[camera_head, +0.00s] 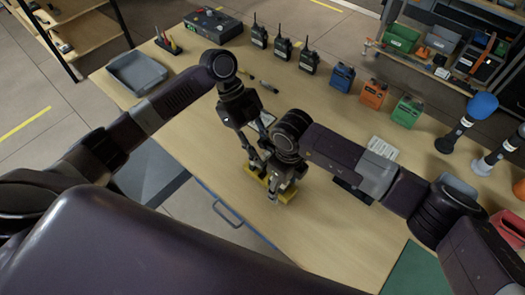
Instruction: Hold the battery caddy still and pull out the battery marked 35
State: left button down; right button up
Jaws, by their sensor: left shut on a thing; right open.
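The battery caddy (287,195) shows as yellow parts on the wooden table near its front edge, mostly hidden under my two grippers. My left gripper (257,160) reaches down from the upper left and is shut at the far left side of the caddy, apparently on the caddy itself. My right gripper (285,182) is open, low over the caddy, close beside the left one. The batteries and their numbers cannot be made out, so the one marked 35 cannot be told apart.
A grey tray (137,73) stands at the table's left. Black radios (283,47) stand at the back. Blue, orange and green boxes (373,93) stand farther right. A white sheet (382,148) lies near my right arm. A green mat (412,272) lies at the front right.

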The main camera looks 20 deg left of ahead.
jog(key=shift+r, duration=0.1)
notch_tip(320, 180, up, 12)
dwell(0.5)
